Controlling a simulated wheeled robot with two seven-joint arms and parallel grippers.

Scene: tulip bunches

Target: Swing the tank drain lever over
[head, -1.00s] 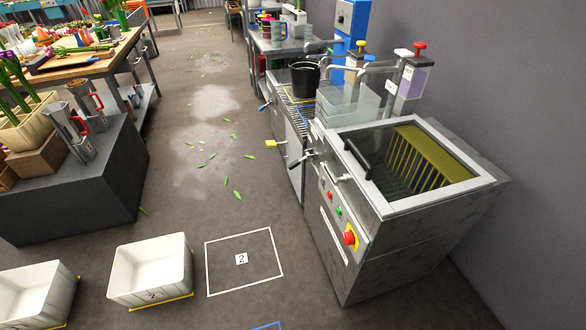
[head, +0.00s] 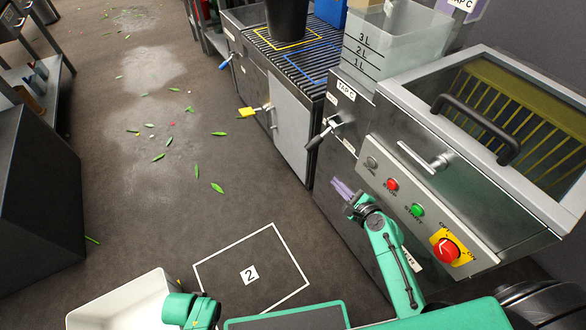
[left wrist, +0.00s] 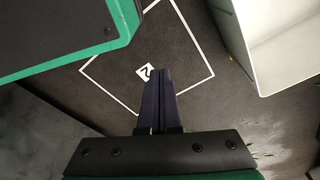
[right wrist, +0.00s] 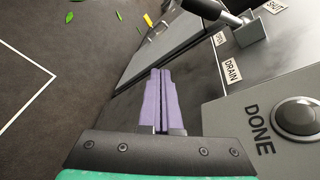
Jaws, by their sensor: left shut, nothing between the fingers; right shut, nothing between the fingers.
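The drain lever (head: 318,136) sticks out of the steel machine's front, its black grip pointing down and left in the head view. In the right wrist view the lever (right wrist: 204,8) is at the top, partly cut off, near the DRAIN label (right wrist: 232,70), an OPEN label (right wrist: 219,39) and a SHUT label (right wrist: 276,5). My right gripper (head: 342,190) is shut and empty, below the lever and apart from it; its fingers also show in the right wrist view (right wrist: 160,78). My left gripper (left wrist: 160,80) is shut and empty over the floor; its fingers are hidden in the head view.
The control panel (head: 425,205) with several buttons is close to my right gripper. A black-handled lid and a basin are above. Valves with yellow (head: 246,113) and blue (head: 225,63) handles are further left. A white bin (head: 120,305) stands beside floor square 2 (head: 250,275).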

